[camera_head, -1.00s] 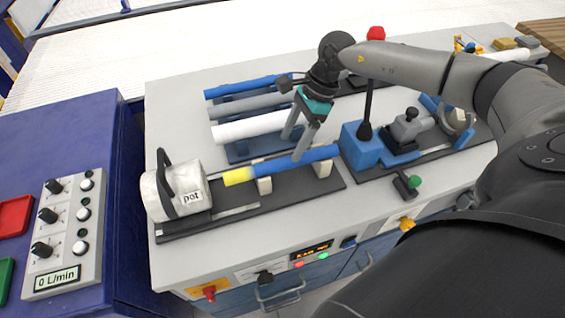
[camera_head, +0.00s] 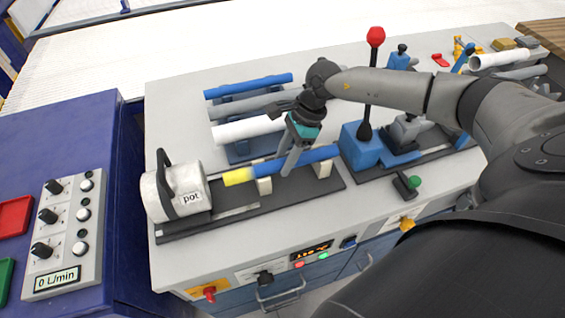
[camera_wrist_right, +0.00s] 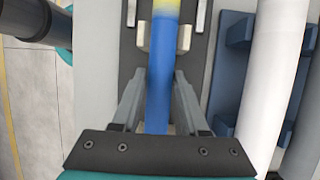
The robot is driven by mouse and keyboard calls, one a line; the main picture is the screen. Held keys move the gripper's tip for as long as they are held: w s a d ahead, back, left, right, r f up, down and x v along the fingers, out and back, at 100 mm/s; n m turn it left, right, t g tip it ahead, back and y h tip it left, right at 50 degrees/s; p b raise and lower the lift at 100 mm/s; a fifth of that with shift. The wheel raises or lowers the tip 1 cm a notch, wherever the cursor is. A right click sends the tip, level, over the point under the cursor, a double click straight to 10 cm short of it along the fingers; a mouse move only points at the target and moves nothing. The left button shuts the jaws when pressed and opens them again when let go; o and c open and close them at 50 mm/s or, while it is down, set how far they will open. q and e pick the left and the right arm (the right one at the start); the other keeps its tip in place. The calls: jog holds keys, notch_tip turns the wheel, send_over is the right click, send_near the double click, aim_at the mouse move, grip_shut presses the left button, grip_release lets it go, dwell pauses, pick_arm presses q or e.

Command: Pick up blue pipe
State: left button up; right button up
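A blue pipe (camera_head: 318,153) with a yellow end (camera_head: 238,176) lies on pale supports in front of the pot (camera_head: 180,190). My right gripper (camera_head: 288,170) is over its middle, pointing down. In the right wrist view the blue pipe (camera_wrist_right: 158,100) runs between the two open fingers of the right gripper (camera_wrist_right: 160,82). A gap shows on each side, and I cannot tell how deep the fingers reach. Another blue pipe (camera_head: 248,86) lies at the back of the rack.
A grey pipe (camera_head: 240,106) and a white pipe (camera_head: 245,129) lie in the rack behind. A lever with a red knob (camera_head: 375,37) stands on a blue block right of the gripper.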

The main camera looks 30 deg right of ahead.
grip_shut()
jog(key=shift+r, duration=0.15)
